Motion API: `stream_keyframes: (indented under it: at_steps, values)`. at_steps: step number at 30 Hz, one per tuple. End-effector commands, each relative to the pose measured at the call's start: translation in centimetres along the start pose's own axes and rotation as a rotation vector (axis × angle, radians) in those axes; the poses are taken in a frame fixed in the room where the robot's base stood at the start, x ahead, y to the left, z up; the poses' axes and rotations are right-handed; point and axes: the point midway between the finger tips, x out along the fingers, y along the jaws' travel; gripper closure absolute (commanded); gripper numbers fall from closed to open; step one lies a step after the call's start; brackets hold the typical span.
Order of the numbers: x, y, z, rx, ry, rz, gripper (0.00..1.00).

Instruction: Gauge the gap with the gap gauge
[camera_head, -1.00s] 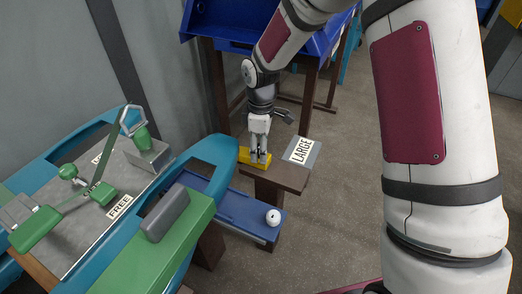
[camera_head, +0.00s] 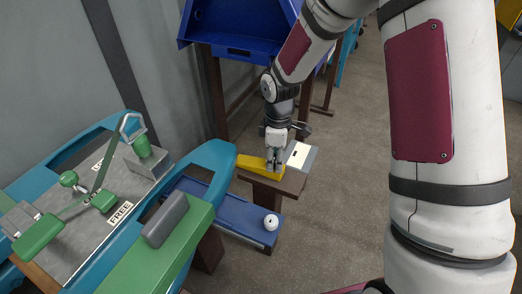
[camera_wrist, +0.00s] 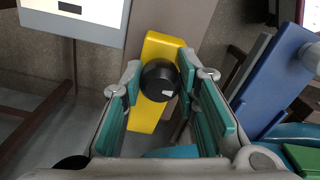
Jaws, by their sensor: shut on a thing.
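The gap gauge appears to be the yellow wedge-like bar (camera_head: 253,164) with a black round knob (camera_wrist: 159,80). It is on or just above a small brown stand (camera_head: 285,186); I cannot tell which. My gripper (camera_head: 274,166) is over its right end. In the wrist view my gripper (camera_wrist: 160,88) has its teal-padded fingers on both sides of the knob, shut on it. The yellow bar (camera_wrist: 150,115) runs below the knob. A white display (camera_head: 298,155) with a small dark mark stands right of the gripper. The gap itself is not clear to me.
A blue fixture with a grey plate (camera_head: 75,235), green clamp and FREE label fills the left. A blue tray (camera_head: 240,228) with a white knob (camera_head: 271,222) juts beside the stand. A blue bin (camera_head: 240,25) stands behind.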

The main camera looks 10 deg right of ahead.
Motion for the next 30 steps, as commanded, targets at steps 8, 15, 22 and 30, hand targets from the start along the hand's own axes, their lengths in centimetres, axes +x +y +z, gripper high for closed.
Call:
stream_keyframes:
  at_steps: [8, 15, 22, 30]
  values:
    - [-0.1, -1.5, 5.6, 0.005, -0.002, -0.002, 1.0]
    - [0.0, -1.6, 6.1, 0.003, -0.004, -0.002, 1.0]
    - [0.0, -1.7, 6.2, 0.004, -0.006, -0.004, 0.51]
    - [0.0, -1.6, 6.0, 0.002, -0.002, -0.001, 0.51]
